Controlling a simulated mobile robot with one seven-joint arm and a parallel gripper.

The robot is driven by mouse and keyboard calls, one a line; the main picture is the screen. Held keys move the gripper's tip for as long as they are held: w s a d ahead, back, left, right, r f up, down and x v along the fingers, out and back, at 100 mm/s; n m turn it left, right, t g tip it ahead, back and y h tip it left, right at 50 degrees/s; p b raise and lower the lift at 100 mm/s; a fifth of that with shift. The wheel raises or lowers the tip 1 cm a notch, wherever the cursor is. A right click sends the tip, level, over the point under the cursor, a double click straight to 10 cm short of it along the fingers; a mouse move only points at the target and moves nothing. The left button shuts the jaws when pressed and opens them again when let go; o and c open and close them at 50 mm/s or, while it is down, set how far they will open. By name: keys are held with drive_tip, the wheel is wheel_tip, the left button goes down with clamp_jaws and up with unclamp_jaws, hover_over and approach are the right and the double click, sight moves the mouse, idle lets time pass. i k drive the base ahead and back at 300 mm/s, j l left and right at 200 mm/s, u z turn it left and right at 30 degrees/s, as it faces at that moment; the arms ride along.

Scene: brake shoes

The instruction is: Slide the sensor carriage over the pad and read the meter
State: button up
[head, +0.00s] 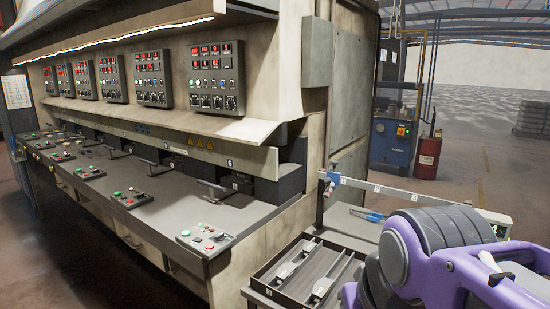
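A pale rail (410,194) with small labels runs above a side table at the right. A small block (331,180) sits at the rail's left end; I cannot tell whether it is the sensor carriage. A small box with a green lit display (496,229), seemingly the meter, stands behind my arm at the right. Its reading is too small to make out. Metal brake shoes (295,265) lie in a dark divided tray on the table. My purple and grey arm covers the area under the rail's right part, and my gripper does not show.
A long press machine (262,75) with control panels and a work ledge fills the left and middle. A blue object (372,216) lies on the side table (341,227). A red extinguisher (427,158) and a blue cabinet (386,143) stand behind. Open floor lies at the back right.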

sight(335, 177)
drive_tip(key=i+j+z, duration=0.1)
drive_tip(key=j, duration=0.25)
drive_tip(key=i+j, duration=0.25)
drive_tip(key=i+j+z, duration=0.15)
drive_tip(key=j, duration=0.3)
drive_tip(key=i+j+z, duration=0.1)
drive_tip(key=j, duration=0.3)
drive_tip(key=i, duration=0.1)
